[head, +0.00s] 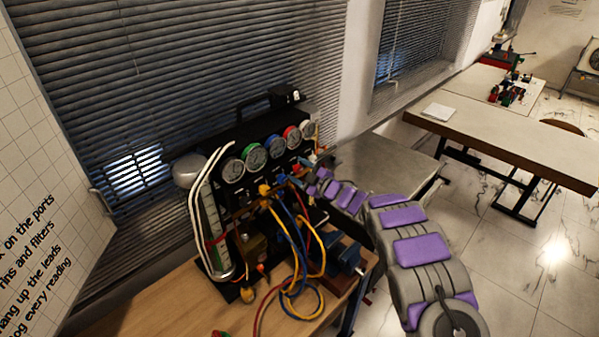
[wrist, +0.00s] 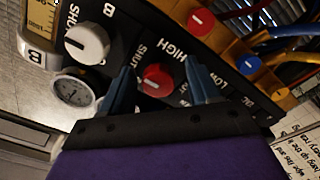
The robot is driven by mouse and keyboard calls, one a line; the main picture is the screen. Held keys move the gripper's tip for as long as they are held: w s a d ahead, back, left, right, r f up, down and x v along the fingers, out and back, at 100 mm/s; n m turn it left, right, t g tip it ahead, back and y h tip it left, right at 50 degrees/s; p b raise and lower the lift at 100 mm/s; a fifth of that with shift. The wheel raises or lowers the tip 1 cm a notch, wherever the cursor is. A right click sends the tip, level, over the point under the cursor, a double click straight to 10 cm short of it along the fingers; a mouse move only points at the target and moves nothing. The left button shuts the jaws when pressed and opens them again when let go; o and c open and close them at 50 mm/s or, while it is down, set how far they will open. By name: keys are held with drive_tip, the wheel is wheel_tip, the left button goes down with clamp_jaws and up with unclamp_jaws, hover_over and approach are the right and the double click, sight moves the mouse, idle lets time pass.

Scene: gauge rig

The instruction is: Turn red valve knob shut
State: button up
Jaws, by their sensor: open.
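The red valve knob (wrist: 157,81) sits on the rig's black panel in the wrist view, with a white pointer mark on it. The words SHUT, HIGH and LOW are printed around it. My gripper (wrist: 162,84) is open, with one blue finger on the left of the knob and one on the right. I cannot tell whether either finger touches it. In the head view my gripper (head: 303,173) is at the right side of the gauge rig (head: 240,135), and the red knob cannot be made out there.
A white knob (wrist: 88,42) and a small gauge (wrist: 74,91) are left of the red knob. A red-capped port (wrist: 201,20) and a blue-capped port (wrist: 248,65) are close by on the right. Hoses (head: 292,300) loop over the wooden bench (head: 185,300). A long table (head: 500,140) stands at right.

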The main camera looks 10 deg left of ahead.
drive_tip(key=b+v, duration=0.2)
drive_tip(key=v, duration=1.5)
drive_tip(key=shift+d, duration=0.2)
drive_tip(key=shift+f, duration=0.15)
drive_tip(key=w+d+r+m+t+h+b, duration=0.1)
drive_tip(key=w+d+m+t+h+b, duration=0.2)
drive_tip(key=d+h, duration=0.45)
drive_tip(key=s+d+r+m+g+h+b, duration=0.25)
drive_tip(key=s+d+m+h+b, duration=0.25)
drive_tip(key=s+d+m+h, duration=0.65)
drive_tip(key=s+a+f+m+g+y+b, duration=0.1)
drive_tip(key=s+a+f+g+b, duration=0.1)
drive_tip(key=s, duration=1.2)
drive_tip(key=s+a+f+m+g+y+b, duration=0.2)
drive_tip(key=s+a+f+g, duration=0.2)
drive_tip(key=s, duration=1.1)
drive_tip(key=s+a+f+m+g+y+b, duration=0.1)
drive_tip(key=s+g, duration=0.6)
drive_tip(key=s, duration=0.8)
wheel_tip(320, 180, down, 3)
drive_tip(key=shift+a+f+m+y+b, duration=0.15)
drive_tip(key=shift+a+m+y+b, duration=0.25)
drive_tip(key=shift+a+b, duration=0.6)
drive_tip(key=shift+a, duration=0.15)
